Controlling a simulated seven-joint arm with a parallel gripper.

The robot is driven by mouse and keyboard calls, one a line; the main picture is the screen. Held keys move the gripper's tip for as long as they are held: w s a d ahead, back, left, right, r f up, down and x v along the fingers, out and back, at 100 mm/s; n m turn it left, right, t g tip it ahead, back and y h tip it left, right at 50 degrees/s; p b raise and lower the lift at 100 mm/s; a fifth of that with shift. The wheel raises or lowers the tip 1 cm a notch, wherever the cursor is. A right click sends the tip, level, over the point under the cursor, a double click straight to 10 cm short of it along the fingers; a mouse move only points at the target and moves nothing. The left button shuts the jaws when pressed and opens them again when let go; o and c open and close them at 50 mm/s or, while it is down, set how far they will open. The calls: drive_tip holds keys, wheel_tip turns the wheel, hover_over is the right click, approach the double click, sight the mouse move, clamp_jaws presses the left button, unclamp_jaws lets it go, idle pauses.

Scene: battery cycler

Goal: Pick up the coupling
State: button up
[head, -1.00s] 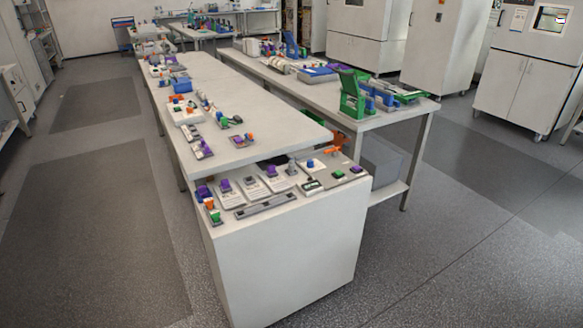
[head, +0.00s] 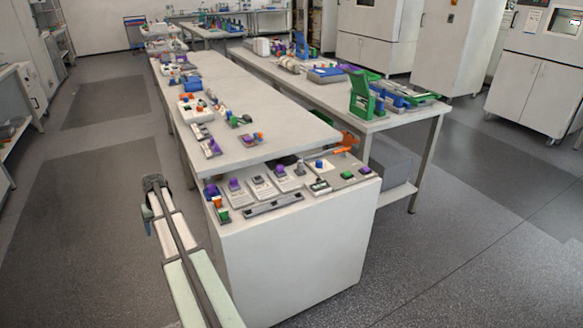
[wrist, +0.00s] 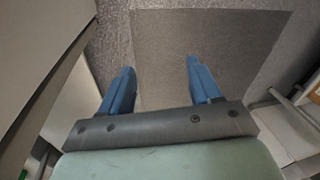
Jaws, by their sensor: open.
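My gripper (wrist: 158,82) shows in the wrist view with its two blue fingers spread apart and nothing between them. It is over the floor, beside a pale bench side at the left of that view. In the head view my arm reaches up from the bottom, left of the near cabinet, and its end is over the aisle; the fingers are not clear there. I cannot pick out the coupling for certain among the small parts on the benches.
The near white cabinet (head: 290,262) carries several small coloured devices on top. Behind it a long bench (head: 250,110) holds more small parts along its left side. A second bench (head: 400,122) with green fixtures stands to the right. The aisle floor (head: 90,215) on the left is clear.

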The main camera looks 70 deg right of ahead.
drive_tip(key=s+d+r, duration=0.2)
drive_tip(key=d+r, duration=0.6)
drive_tip(key=s+d+r+m+t+h, duration=0.1)
drive_tip(key=s+d+r, duration=0.1)
drive_tip(key=d+r, duration=0.5)
drive_tip(key=s+d+r+m+t, duration=0.1)
drive_tip(key=s+d+r, duration=0.1)
drive_tip(key=d+r, duration=0.6)
drive_tip(key=shift+d+r+h, duration=0.35)
drive_tip(key=shift+d+h, duration=0.05)
drive_tip(key=s+d+r+m+g, duration=0.1)
drive_tip(key=s+d, duration=0.5)
drive_tip(key=s, duration=0.4)
drive_tip(key=s+d+m+g, duration=0.1)
drive_tip(key=s+d, duration=0.5)
drive_tip(key=s, duration=0.4)
drive_tip(key=m+g, duration=0.1)
drive_tip(key=g, duration=0.1)
hover_over(300, 161)
drive_tip(key=shift+y, duration=0.4)
drive_tip(key=f, duration=0.6)
drive_tip(key=shift+s+d+f, duration=0.2)
drive_tip(key=shift+s, duration=0.1)
drive_tip(key=shift+w+f, duration=0.15)
drive_tip(key=shift+f, duration=1.3)
drive_tip(key=shift+w+f, duration=0.1)
drive_tip(key=shift+f, duration=1.3)
drive_tip(key=shift+c, duration=0.4)
